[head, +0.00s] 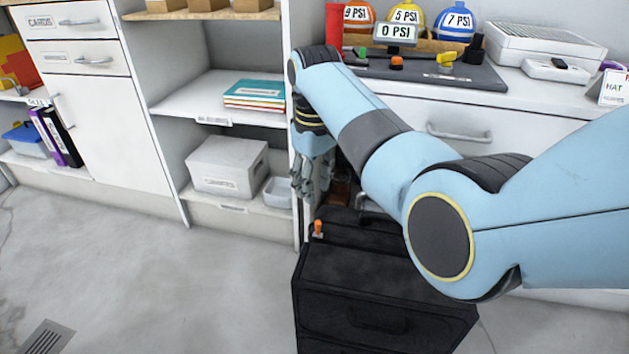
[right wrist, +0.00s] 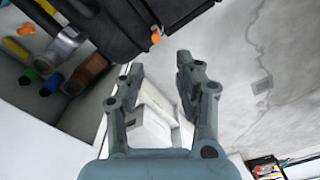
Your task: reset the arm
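My right arm (head: 400,165) comes in from the right in the head view, blue with dark joints, and bends down in front of the shelving. My right gripper (head: 308,190) points down beside the shelf's upright panel, above the black case. In the right wrist view the gripper (right wrist: 158,72) has its two fingers apart with nothing between them. My left gripper and arm are not in view.
A black case (head: 375,285) with an orange latch (head: 318,228) stands on the floor below my gripper. A white box (head: 228,165) and books (head: 254,94) sit on shelves to the left. A counter with a 0 PSI display (head: 395,33) is behind my arm.

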